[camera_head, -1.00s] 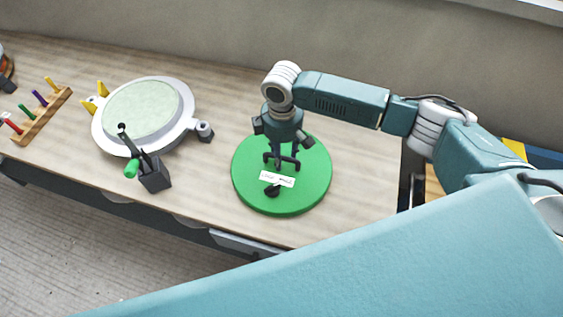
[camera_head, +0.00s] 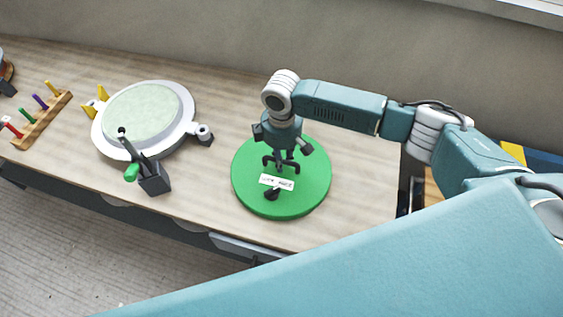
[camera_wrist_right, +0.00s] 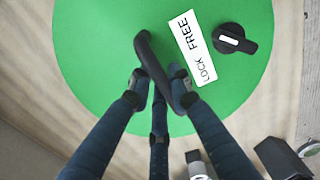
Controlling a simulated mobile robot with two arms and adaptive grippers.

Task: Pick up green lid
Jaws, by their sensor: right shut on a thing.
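The green lid (camera_head: 308,192) is a round disc over the light wooden bench. It has a white label (camera_wrist_right: 193,47) reading FREE and LOCK, a black knob (camera_wrist_right: 234,40) and a dark curved handle (camera_wrist_right: 146,52). My right gripper (camera_head: 281,165) points down at the lid's middle. In the right wrist view its fingers (camera_wrist_right: 163,88) are closed on the handle, beside the label. The lid looks level and seems to rest on the bench; I see no clear gap under it. My left gripper is not in view.
A round white mould (camera_head: 190,110) with a pale green top stands to the left on the bench (camera_head: 225,88). A dark holder (camera_head: 154,177) with a green-ended tool is near the front edge. A wooden rack (camera_head: 42,118) with coloured pegs lies far left. A wall runs behind.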

